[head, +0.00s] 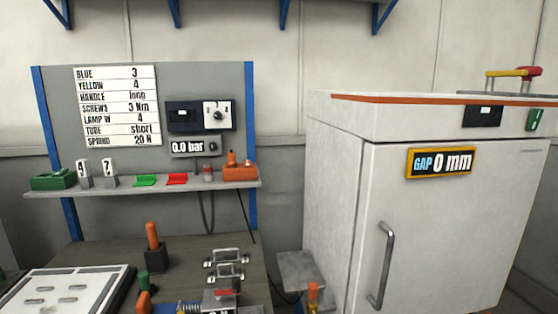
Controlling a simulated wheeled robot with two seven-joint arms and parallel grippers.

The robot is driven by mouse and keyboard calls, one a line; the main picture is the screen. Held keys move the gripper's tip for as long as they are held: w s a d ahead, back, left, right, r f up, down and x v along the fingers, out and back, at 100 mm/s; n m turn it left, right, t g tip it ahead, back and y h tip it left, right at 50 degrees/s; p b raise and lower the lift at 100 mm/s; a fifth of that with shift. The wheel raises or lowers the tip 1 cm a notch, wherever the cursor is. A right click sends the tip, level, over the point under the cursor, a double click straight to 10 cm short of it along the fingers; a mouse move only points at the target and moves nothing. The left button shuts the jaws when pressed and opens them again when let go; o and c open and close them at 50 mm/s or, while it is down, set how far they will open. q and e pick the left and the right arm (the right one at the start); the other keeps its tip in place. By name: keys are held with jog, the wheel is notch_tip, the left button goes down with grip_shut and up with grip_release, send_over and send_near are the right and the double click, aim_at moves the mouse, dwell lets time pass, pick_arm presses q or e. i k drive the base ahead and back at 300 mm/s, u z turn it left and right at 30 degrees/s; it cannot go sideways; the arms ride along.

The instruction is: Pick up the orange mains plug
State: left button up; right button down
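Neither of my grippers is in view. A small orange piece (313,293) shows at the bottom edge, right of the workbench and in front of the white cabinet; its lower part is cut off. It could be the orange mains plug, but it is too small to tell. Another orange item (232,157) stands upright in an orange tray (240,173) on the shelf. An orange handle (152,236) stands upright in a black block (156,256) on the bench, and a further orange piece (145,302) is at the bottom edge.
The workbench (190,250) carries a white panel (65,290) and metal clamps (228,262). A shelf (120,187) above holds a green box (53,180) and small parts. The white cabinet (335,190) fills the right, beside a grey box (300,270). A dark cable (245,215) hangs between.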

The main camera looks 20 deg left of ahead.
aim_at(231, 163)
jog(key=z, duration=0.05)
jog(key=i, duration=0.85)
jog(key=u, duration=0.45)
